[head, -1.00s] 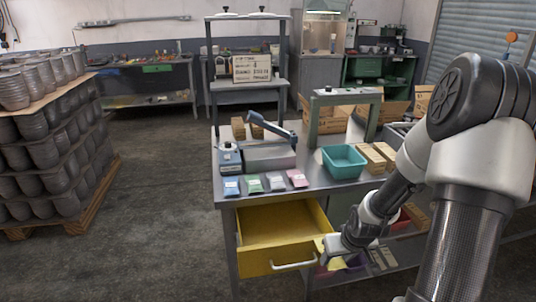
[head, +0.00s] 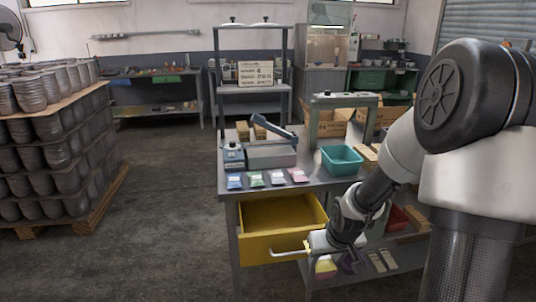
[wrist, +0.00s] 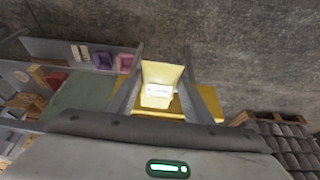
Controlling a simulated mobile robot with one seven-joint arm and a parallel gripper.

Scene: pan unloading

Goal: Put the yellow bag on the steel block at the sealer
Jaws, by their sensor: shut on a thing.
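The yellow bag (wrist: 158,80), with a white label, is between the two fingers of my gripper (wrist: 165,98) in the wrist view. In the head view my gripper (head: 318,242) is low, at the front of the workbench, beside the open yellow drawer. A yellow patch shows just under it; I cannot tell there how much of it is the bag. The sealer has a blue-grey lever (head: 274,132) raised over a grey steel block (head: 270,157) on the bench top. No bag shows on the block.
Several small coloured bags (head: 266,179) lie along the bench's front edge. A teal bin (head: 341,160) stands right of the sealer. The yellow drawer (head: 268,247) sticks out below, with a pale handle. Purple items (wrist: 102,60) lie on the lower shelf. Stacked pots (head: 60,150) stand far left.

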